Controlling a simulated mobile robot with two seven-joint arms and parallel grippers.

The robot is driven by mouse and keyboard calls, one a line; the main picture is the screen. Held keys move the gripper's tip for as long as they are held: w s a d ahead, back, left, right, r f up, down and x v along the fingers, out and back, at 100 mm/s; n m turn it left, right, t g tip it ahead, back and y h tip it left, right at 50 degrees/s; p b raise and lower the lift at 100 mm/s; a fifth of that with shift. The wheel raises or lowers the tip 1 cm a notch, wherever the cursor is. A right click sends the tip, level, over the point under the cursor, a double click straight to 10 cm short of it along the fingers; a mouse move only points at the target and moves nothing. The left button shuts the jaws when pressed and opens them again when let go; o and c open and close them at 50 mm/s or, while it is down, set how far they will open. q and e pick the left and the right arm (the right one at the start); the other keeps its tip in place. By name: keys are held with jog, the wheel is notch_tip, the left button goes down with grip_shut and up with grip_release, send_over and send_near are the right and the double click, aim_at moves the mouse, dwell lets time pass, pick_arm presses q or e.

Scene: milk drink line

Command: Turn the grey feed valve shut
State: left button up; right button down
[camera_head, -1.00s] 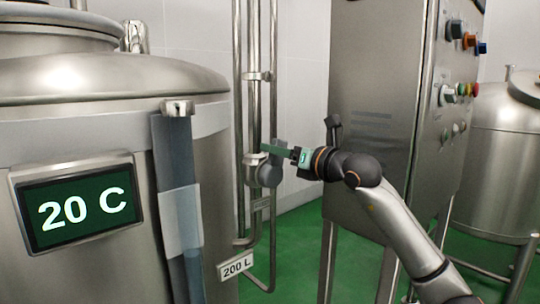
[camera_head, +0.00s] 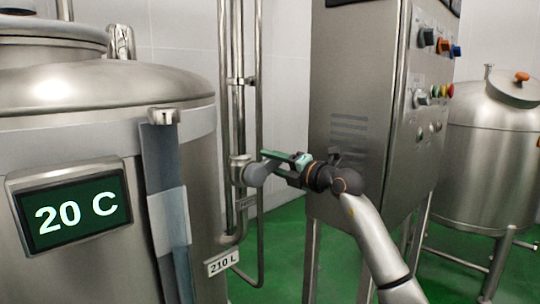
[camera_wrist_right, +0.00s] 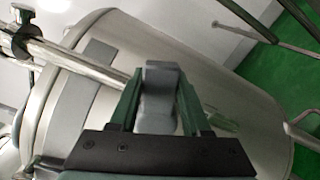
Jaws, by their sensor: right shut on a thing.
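The grey feed valve (camera_head: 254,173) sits on the vertical steel pipe beside the big tank in the head view. Its grey handle (camera_wrist_right: 160,95) stands between the fingers in the right wrist view. My right gripper (camera_head: 273,158), with green fingers, reaches in from the right and is shut on the handle. In the head view the fingers partly cover the handle, which appears to point to the right. My left gripper is not in view.
A steel control cabinet (camera_head: 355,110) with knobs stands close behind my right arm. A smaller tank (camera_head: 487,170) stands at the right. Green floor shows between them.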

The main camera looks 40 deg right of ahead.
jog(key=f+m+p, duration=0.1)
jog(key=m, duration=0.1)
jog(key=m+p, duration=0.1)
jog(key=p, duration=0.1)
jog(key=shift+d+f+m, duration=0.2)
jog(key=shift+f+m, duration=0.2)
jog(key=shift+f+p, duration=0.2)
jog(key=shift+p, duration=0.1)
jog(key=shift+f+m, duration=0.1)
jog(key=shift+m, duration=0.3)
jog(key=shift+c, duration=1.8)
grip_release()
jog(key=shift+s, duration=0.1)
jog(key=s+d+b, duration=0.1)
jog(key=s+b, duration=0.1)
jog(key=s, duration=1)
jog(key=shift+s, duration=0.15)
